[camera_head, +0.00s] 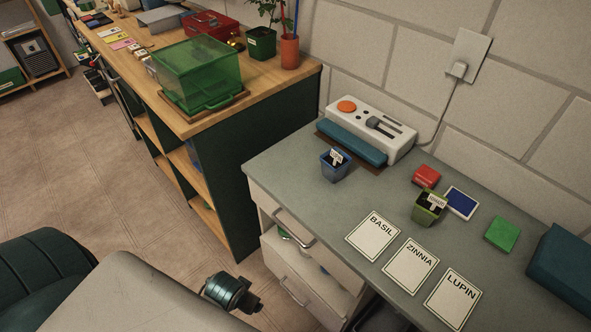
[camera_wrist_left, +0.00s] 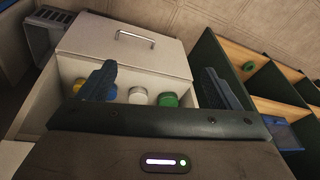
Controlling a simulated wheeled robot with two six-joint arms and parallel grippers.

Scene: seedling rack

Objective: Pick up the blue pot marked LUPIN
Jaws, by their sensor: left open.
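A small blue pot (camera_head: 335,168) stands upright on the grey bench, near its left edge and in front of the white device. It holds dark soil and a white tag whose writing is too small to read. An olive-green pot (camera_head: 428,212) with a tag stands farther right. My left gripper (camera_wrist_left: 158,88) is open and empty in the left wrist view, its two blue fingers wide apart over an open drawer. The blue pot does not show in that view. In the head view my left arm is low at the left, well away from the pots. My right gripper is not in view.
Cards BASIL (camera_head: 373,236), ZINNIA (camera_head: 410,266) and LUPIN (camera_head: 452,298) lie along the bench front. A white device (camera_head: 370,125), red block (camera_head: 426,176), blue pad (camera_head: 461,202) and green block (camera_head: 502,234) lie behind. The drawer (camera_wrist_left: 75,75) holds several jars.

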